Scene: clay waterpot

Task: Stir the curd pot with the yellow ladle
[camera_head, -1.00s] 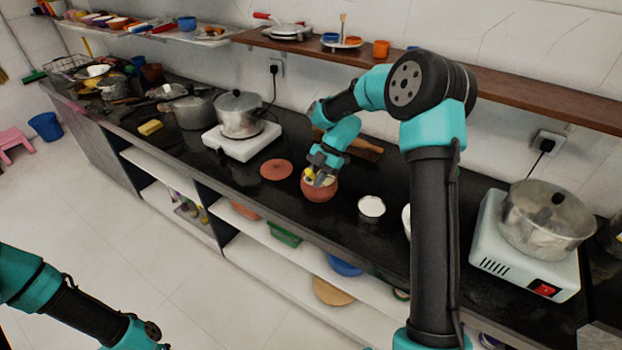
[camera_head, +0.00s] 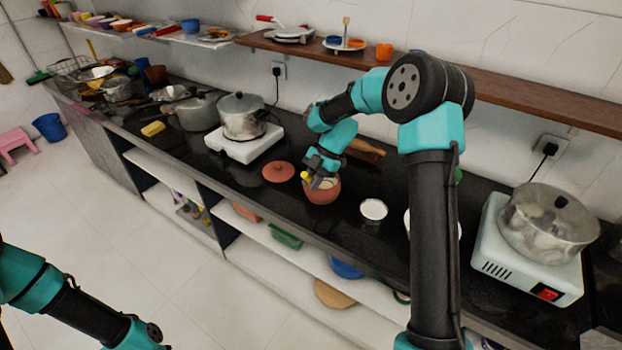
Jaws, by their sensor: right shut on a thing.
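The curd pot (camera_head: 325,194) is a small round terracotta pot standing upright on the black counter, with pale curd at its mouth. My right gripper (camera_head: 315,182) is over the pot's mouth, shut on the yellow ladle (camera_head: 306,176). Only a short yellow part of the ladle shows at the left of the gripper. Its lower end is hidden by the gripper and the pot, so I cannot tell how deep it sits. My left arm enters at the lower left, and its gripper is out of the frame.
A terracotta lid (camera_head: 279,172) lies left of the pot. A small white-topped bowl (camera_head: 373,211) stands to its right. A rolling pin (camera_head: 366,150) lies behind my right arm. A steel pot (camera_head: 243,118) on a white stove is further left, another pot (camera_head: 548,222) far right.

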